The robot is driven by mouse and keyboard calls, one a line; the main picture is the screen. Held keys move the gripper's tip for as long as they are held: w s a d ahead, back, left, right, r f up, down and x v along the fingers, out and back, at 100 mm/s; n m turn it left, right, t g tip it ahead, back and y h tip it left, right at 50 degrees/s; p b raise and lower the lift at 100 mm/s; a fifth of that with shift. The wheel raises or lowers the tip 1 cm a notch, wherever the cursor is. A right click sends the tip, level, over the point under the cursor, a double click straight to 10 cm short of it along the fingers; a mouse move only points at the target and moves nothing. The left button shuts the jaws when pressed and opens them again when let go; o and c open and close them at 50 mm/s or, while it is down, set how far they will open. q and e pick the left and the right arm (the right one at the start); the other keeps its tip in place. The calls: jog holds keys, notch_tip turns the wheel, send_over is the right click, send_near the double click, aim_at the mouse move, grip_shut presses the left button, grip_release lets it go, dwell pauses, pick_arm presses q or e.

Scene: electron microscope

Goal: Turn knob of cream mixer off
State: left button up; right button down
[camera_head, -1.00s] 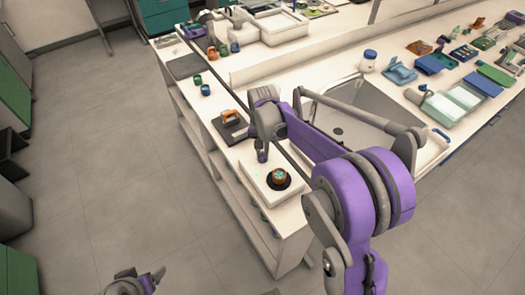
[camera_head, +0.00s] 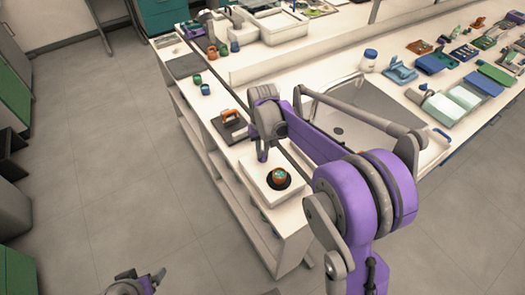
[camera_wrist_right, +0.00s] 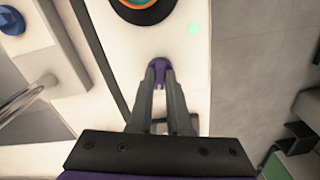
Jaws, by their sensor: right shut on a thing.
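The cream mixer (camera_head: 257,191) is a pale box near the front end of the left bench, with a black round plate on top. In the right wrist view the mixer's pale top (camera_wrist_right: 192,75) lies under the fingers, with a small green light on it. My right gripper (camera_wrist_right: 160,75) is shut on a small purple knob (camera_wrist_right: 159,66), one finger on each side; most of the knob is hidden. In the head view the right gripper (camera_head: 262,156) is at the mixer's far side. My left gripper (camera_head: 141,279) is low over the floor, partly cut off, its opening unclear.
An orange and green container (camera_head: 279,174) sits on the mixer's plate.

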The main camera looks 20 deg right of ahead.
aim_at(263, 154)
jog(key=n, duration=1.2)
jog(key=shift+b, duration=0.3)
dwell(0.4)
jog(key=c, duration=0.9)
grip_release()
jog(key=shift+o, duration=0.2)
jog(key=shift+r, duration=0.1)
notch_tip(263, 154, up, 11)
jog(key=shift+p, duration=0.4)
